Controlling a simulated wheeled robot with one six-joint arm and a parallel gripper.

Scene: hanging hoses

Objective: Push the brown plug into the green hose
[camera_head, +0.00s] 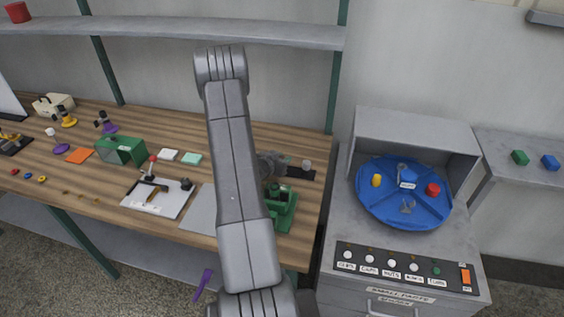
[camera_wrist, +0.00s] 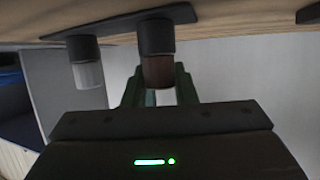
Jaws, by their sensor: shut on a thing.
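The brown plug (camera_wrist: 158,71) shows in the wrist view between the two fingers of my gripper (camera_wrist: 158,90), which is shut on it. The plug meets a black collar (camera_wrist: 156,38) on a dark strip, so it is still at its place on the strip. In the head view my gripper (camera_head: 272,164) is over the right end of the wooden bench, at the left end of the dark strip, partly hidden by my arm. The brown plug is hidden there. I cannot make out a green hose in either view.
A pale plug (camera_wrist: 88,74) stands beside the brown one on the dark strip (camera_head: 297,172). A green device (camera_head: 281,208) stands close in front of my gripper. A grey cabinet with a blue turntable (camera_head: 384,213) is to the right. Clutter covers the bench's left.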

